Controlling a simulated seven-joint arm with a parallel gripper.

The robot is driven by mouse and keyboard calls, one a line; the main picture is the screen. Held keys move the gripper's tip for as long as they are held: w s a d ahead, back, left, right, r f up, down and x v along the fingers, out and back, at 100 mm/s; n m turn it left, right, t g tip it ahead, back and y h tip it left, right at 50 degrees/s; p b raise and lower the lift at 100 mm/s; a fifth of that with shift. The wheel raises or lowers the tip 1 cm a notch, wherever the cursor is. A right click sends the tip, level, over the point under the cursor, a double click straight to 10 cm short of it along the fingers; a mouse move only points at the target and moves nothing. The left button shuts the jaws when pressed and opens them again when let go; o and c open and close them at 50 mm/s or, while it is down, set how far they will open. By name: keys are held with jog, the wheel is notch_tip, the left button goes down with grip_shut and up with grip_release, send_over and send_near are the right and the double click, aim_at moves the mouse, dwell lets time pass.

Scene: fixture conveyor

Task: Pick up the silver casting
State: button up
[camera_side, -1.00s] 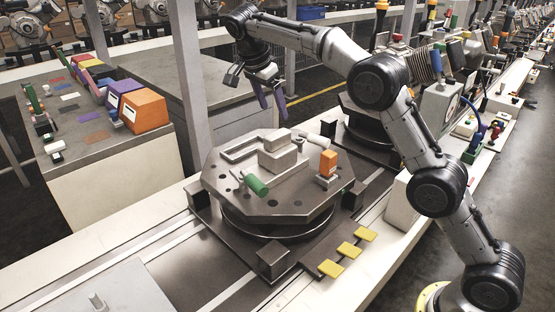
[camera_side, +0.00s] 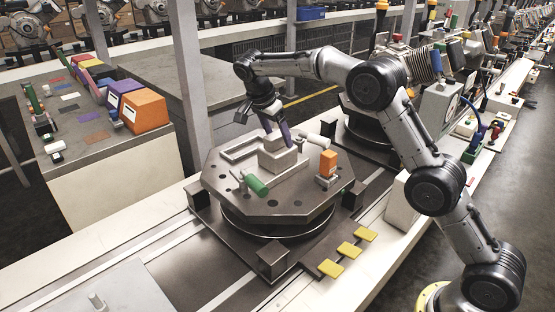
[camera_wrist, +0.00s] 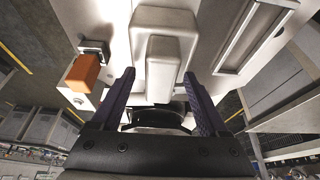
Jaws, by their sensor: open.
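The silver casting (camera_side: 280,157) is a stepped, pale grey block on the dark octagonal fixture plate (camera_side: 225,183). In the side view my gripper (camera_side: 277,134) has come down over the casting's upper block, its purple fingers at the far side and partly hidden by it. In the wrist view the casting (camera_wrist: 163,70) is between the two purple fingers of my gripper (camera_wrist: 160,92), with a gap on each side. The fingers are open and hold nothing.
An orange block (camera_side: 328,163) on a small clamp stands right of the casting. A green cylinder (camera_side: 257,185) lies at the front left. A rectangular frame (camera_side: 240,150) is behind left. Yellow pads (camera_side: 349,250) stick out at the front right.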

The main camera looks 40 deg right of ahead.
grip_shut()
dwell(0.3)
dwell(1.0)
jog(key=shift+r, duration=0.3)
